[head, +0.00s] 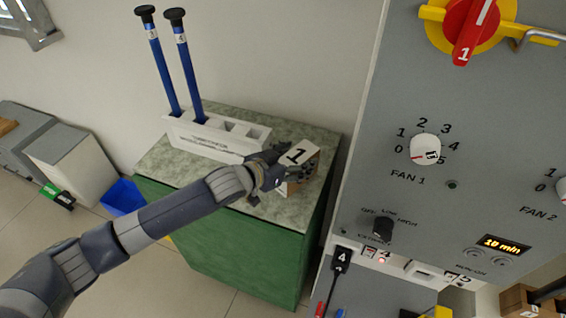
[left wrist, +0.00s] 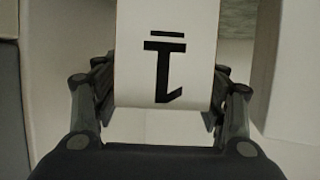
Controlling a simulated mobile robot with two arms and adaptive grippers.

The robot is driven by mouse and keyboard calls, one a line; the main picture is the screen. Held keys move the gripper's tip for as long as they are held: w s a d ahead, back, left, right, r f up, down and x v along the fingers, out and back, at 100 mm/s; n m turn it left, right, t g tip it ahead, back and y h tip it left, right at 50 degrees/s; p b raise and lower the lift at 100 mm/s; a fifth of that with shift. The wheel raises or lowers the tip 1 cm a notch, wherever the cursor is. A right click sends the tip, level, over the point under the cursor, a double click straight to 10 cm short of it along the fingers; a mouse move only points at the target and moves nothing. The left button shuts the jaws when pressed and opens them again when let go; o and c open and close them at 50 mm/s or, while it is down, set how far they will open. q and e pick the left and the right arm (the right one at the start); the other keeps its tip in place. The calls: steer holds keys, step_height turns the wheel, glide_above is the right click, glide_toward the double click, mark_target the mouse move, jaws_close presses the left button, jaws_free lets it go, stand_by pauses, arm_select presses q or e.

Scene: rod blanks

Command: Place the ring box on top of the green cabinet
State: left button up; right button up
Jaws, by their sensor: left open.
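The ring box (head: 299,153), a small box with a white face marked "1" and brown sides, is at the right part of the green cabinet's speckled top (head: 160,164). It appears to rest there, though its base is partly hidden by my fingers. My left gripper (head: 279,170) is open at the box's near left side. In the left wrist view the box's white marked face (left wrist: 166,50) lies between the two spread fingers (left wrist: 160,108), with gaps visible beside it. My right gripper is not in view.
A white holder (head: 215,138) with two blue black-capped rods (head: 188,65) stands behind my gripper on the cabinet. A grey control panel (head: 450,150) with knobs rises close on the right. A blue bin (head: 123,197) and a white box (head: 75,160) are at the left.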

arm_select(q)
steer(key=b+v, duration=0.1)
steer(key=v, duration=1.1)
steer(key=shift+f, duration=0.1)
